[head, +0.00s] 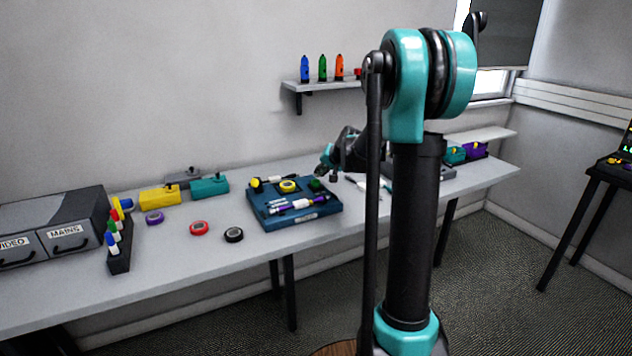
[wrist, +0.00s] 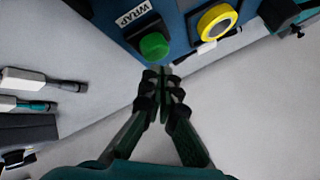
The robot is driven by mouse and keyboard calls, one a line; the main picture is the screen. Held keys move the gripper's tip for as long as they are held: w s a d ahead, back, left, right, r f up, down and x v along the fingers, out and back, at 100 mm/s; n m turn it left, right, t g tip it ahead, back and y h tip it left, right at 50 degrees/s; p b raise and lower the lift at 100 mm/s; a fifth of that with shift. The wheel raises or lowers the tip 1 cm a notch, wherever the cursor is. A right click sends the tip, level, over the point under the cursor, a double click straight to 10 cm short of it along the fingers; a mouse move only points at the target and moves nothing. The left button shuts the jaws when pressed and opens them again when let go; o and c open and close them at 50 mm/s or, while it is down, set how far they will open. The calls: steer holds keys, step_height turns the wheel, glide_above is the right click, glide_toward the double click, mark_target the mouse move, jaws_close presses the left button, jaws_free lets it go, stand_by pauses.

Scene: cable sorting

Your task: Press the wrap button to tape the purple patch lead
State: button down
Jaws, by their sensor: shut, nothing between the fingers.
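The wrap button is a green dome (wrist: 154,46) on a dark base beside a white WRAP label (wrist: 134,14). It also shows in the head view (head: 316,185) at the back right corner of the blue wrapping station (head: 283,222). The purple patch lead (head: 285,211) lies along the front of the station with a white piece at its middle. My gripper (wrist: 164,74) is shut and empty, its tips close to the button's edge in the wrist view. In the head view my gripper (head: 322,172) is just above the button; I cannot tell whether they touch.
A yellow tape roll (wrist: 217,20) sits on the station by the button. Purple, red (head: 199,228) and black (head: 234,235) rolls lie on the table to the left. Grey-tipped leads (wrist: 40,80) lie to the right of the station in the head view.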

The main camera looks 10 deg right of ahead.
mark_target(320, 184)
steer(key=shift+r, duration=0.1)
steer(key=shift+r, duration=2.9)
steer(key=s+f, duration=0.2)
steer(key=s, duration=0.3)
steer(key=s+f+n+g+h, duration=0.1)
steer(key=s+f, duration=0.1)
steer(key=s, duration=0.4)
steer(key=s+f+n, duration=0.1)
steer(key=s+f, duration=0.2)
steer(key=s, duration=0.3)
steer(key=shift+s+a+f+g, duration=0.1)
steer(key=shift+s+a+g, duration=0.1)
steer(key=shift+g, duration=0.2)
steer(key=s+d+f+n+g+h, duration=0.1)
steer(key=s+f, duration=0.5)
steer(key=s, duration=0.5)
steer(key=s+d+f+n+g+h, duration=0.1)
steer(key=s+f, duration=0.4)
steer(key=s, duration=0.7)
steer(key=shift+s+d+f+h, duration=0.15)
steer(key=shift+d+f+h, duration=0.25)
steer(key=shift+d, duration=0.2)
steer(key=shift+r, duration=0.1)
